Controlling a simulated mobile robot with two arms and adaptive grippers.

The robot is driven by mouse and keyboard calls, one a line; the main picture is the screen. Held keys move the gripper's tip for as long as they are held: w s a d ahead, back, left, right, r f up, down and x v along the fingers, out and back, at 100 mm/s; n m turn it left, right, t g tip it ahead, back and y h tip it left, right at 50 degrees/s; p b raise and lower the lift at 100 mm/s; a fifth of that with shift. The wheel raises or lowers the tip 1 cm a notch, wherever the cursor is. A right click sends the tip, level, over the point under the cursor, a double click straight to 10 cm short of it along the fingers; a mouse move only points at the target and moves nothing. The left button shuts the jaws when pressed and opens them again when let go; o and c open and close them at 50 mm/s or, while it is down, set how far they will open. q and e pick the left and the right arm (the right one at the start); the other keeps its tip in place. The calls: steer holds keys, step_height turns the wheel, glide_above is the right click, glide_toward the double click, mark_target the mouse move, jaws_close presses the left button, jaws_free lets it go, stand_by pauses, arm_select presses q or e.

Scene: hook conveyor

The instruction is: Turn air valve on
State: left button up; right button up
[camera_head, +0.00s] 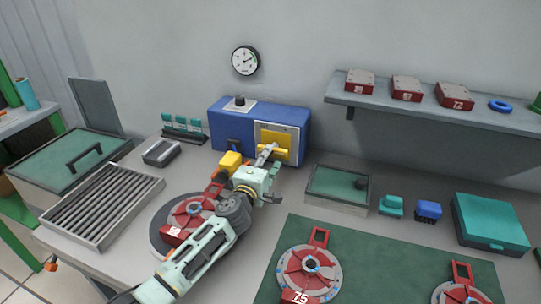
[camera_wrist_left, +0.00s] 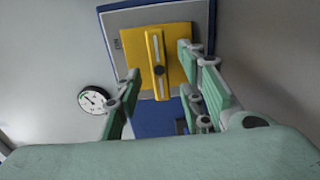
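The air valve's yellow handle (camera_head: 272,150) sits on a yellow plate (camera_head: 283,136) on the front of a blue box (camera_head: 226,125). In the left wrist view the handle (camera_wrist_left: 157,62) is a yellow bar with a dark pivot, upright in that picture, on the plate (camera_wrist_left: 133,45). My left gripper (camera_head: 268,172) is just in front of the box. In the wrist view its fingers (camera_wrist_left: 162,98) are spread, with the handle ahead between them and not gripped. The arm hides part of the box's lower front. My right gripper is not in view.
A round gauge (camera_head: 245,61) hangs on the wall. A yellow block (camera_head: 230,161) and a red-and-grey disc (camera_head: 194,210) lie near my left arm. A shelf (camera_head: 430,104) is at right, above a tray (camera_head: 338,190) and a green mat (camera_head: 375,265).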

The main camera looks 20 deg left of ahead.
arm_select(q)
steer(key=shift+w+d, duration=0.1)
steer(key=shift+w, duration=1.45)
jaws_close()
